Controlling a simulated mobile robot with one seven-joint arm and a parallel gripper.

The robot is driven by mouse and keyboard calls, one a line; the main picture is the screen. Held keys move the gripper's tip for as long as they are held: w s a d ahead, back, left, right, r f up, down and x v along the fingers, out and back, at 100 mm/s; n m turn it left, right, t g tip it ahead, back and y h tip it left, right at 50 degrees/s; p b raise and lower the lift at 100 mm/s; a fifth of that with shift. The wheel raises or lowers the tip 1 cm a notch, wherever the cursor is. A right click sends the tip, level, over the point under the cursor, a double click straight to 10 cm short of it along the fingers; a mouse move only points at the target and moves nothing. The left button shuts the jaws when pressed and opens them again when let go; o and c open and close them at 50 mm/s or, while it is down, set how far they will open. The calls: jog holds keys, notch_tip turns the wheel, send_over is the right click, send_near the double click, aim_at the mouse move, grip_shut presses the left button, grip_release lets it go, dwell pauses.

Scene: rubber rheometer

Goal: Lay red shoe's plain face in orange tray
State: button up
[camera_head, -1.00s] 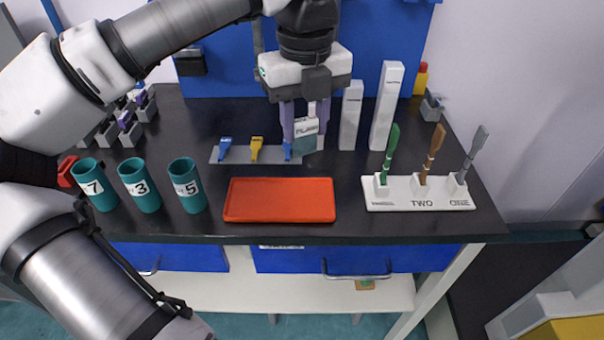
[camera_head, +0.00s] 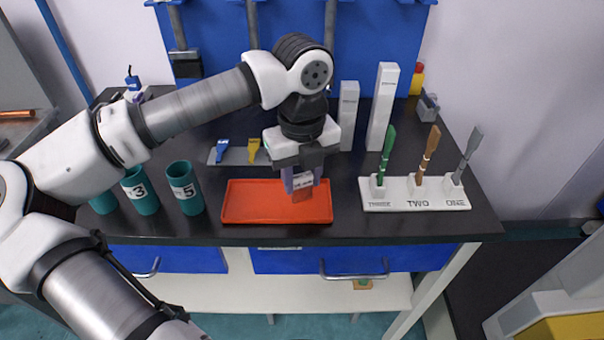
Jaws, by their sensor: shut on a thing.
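The orange tray (camera_head: 250,205) lies flat on the dark bench top at the front middle, and I see nothing lying in it. My gripper (camera_head: 302,181) points down over the tray's right half. It is shut on a small piece, seemingly the red shoe (camera_head: 302,195), with a white lettered label above a red lower part. The lettering is too small to read. The red part appears just above or at the tray floor; I cannot tell whether it touches. Which face is plain is not clear.
Teal cups (camera_head: 185,187) stand left of the tray, partly behind my arm. A white stand (camera_head: 417,193) with green, brown and grey tools is on the right. Two white blocks (camera_head: 382,108) stand behind. A grey rack (camera_head: 237,157) with blue and yellow clips lies behind the tray.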

aim_at(302, 175)
jog(key=shift+f+b, duration=0.25)
jog(key=shift+b, duration=0.05)
jog(key=o, duration=1)
jog(key=shift+r, duration=0.1)
jog(key=shift+r, duration=0.1)
jog(key=shift+r+p, duration=0.25)
jog(key=shift+p, duration=0.25)
notch_tip(302, 175, up, 12)
jog(key=shift+f+b, duration=0.15)
jog(key=shift+b, duration=0.25)
